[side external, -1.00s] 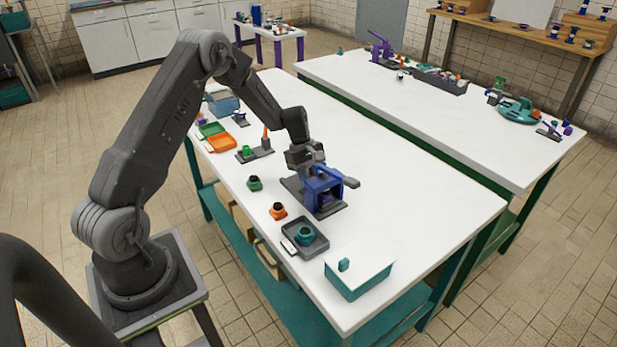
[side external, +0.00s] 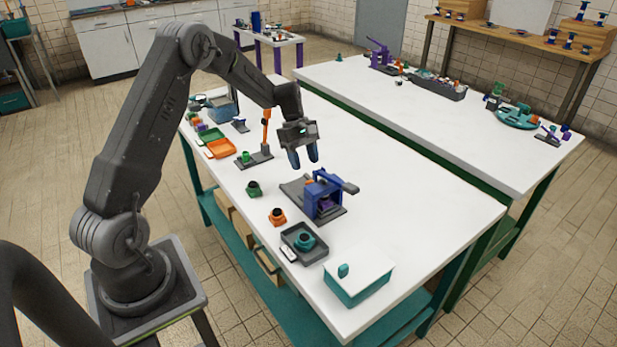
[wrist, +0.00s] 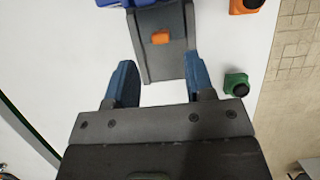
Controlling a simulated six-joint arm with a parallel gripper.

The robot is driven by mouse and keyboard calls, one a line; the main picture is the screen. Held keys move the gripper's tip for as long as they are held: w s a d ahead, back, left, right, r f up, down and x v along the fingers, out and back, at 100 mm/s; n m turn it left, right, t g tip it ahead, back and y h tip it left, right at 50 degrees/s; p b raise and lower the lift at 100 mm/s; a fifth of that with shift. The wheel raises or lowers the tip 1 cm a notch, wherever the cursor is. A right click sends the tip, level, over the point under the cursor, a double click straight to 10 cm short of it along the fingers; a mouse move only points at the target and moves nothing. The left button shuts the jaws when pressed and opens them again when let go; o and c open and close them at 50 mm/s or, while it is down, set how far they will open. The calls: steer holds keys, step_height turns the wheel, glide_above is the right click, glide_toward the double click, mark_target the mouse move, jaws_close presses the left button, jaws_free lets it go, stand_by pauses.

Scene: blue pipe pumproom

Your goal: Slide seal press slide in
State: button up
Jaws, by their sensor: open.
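The seal press (side external: 324,194) is a blue frame on a dark grey base, upright on the white table in the side view. A purple part shows inside it. Its grey track (side external: 294,189) runs out to the left. In the wrist view the track (wrist: 163,65) reaches down from the blue frame (wrist: 125,3), with a small orange block (wrist: 160,37) on it close to the frame. My gripper (side external: 304,157) is open and empty above the track, apart from the press. Its blue fingers (wrist: 160,78) stand either side of the track's near end in the wrist view. How far the slide sits inside the frame is hidden.
A green part (side external: 254,188) and an orange part (side external: 278,217) stand on the near side. A grey tray (side external: 304,242) holds a teal part, and a teal box (side external: 358,276) is at the near corner. A stand with an orange lever (side external: 265,135) is close behind my gripper.

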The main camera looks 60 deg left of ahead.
steer(key=v, duration=0.6)
steer(key=s+d+r+m+t+y, duration=0.25)
steer(key=s+d+r+m, duration=0.6)
steer(key=d+r, duration=0.45)
steer(key=s+d+m+t, duration=0.1)
steer(key=s+d+m, duration=0.2)
steer(key=s, duration=0.2)
steer(key=s+d+r+m+t+y, duration=0.1)
steer(key=s+d+m, duration=0.1)
steer(key=s, duration=0.4)
steer(key=s+d+m+t+y, duration=0.1)
steer(key=s+d+m, duration=0.2)
steer(key=s, duration=0.3)
steer(key=shift+d+r+m, duration=0.25)
steer(key=shift+d+m, duration=0.1)
steer(key=shift+m, duration=0.4)
